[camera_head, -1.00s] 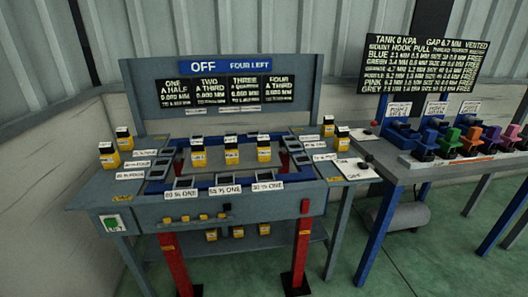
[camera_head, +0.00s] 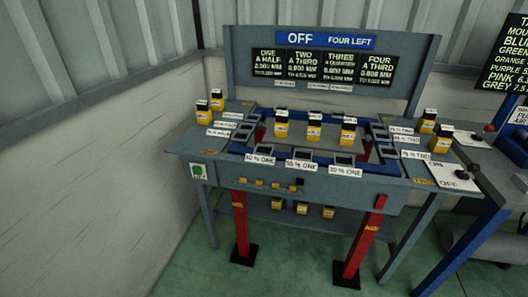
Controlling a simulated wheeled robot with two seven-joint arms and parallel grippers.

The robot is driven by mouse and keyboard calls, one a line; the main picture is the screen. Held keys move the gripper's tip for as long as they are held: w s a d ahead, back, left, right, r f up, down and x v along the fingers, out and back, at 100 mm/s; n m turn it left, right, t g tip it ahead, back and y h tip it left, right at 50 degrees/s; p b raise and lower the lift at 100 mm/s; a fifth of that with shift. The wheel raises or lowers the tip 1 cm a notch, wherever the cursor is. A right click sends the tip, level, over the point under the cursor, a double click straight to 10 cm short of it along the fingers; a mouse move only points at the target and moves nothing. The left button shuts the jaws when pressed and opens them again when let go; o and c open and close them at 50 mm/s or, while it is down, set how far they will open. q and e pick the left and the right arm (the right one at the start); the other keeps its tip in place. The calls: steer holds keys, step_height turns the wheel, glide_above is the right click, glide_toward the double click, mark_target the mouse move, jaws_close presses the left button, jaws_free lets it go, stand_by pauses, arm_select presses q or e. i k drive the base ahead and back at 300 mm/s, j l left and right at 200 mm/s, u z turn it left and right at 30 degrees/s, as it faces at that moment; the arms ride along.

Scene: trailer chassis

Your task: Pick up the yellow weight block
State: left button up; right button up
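Several yellow weight blocks with black-and-white tops stand on a grey bench. Two are at its left end, a rear one (camera_head: 217,101) and a front one (camera_head: 204,114). Three stand in a row in the middle: left (camera_head: 281,127), centre (camera_head: 314,129) and right (camera_head: 348,134). Two more are at the right end, a rear one (camera_head: 427,124) and a front one (camera_head: 441,142). More yellow blocks (camera_head: 302,208) sit on the lower shelf. I cannot tell which block the task means. All visible blocks appear upright. Neither of my grippers is in view.
The bench's front panel (camera_head: 320,187) carries small yellow pieces. A board reading "OFF FOUR LEFT" (camera_head: 327,41) rises behind. White percentage labels line the top. A white ON/OFF plate (camera_head: 455,178) is at the right, close to another bench. Green floor (camera_head: 300,270) in front is clear.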

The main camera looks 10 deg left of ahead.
mark_target(348, 133)
steer(key=i+l+z, duration=0.25)
steer(key=i+l, duration=0.15)
steer(key=l, duration=0.15)
steer(key=i+l+z, duration=0.25)
steer(key=i+l, duration=0.2)
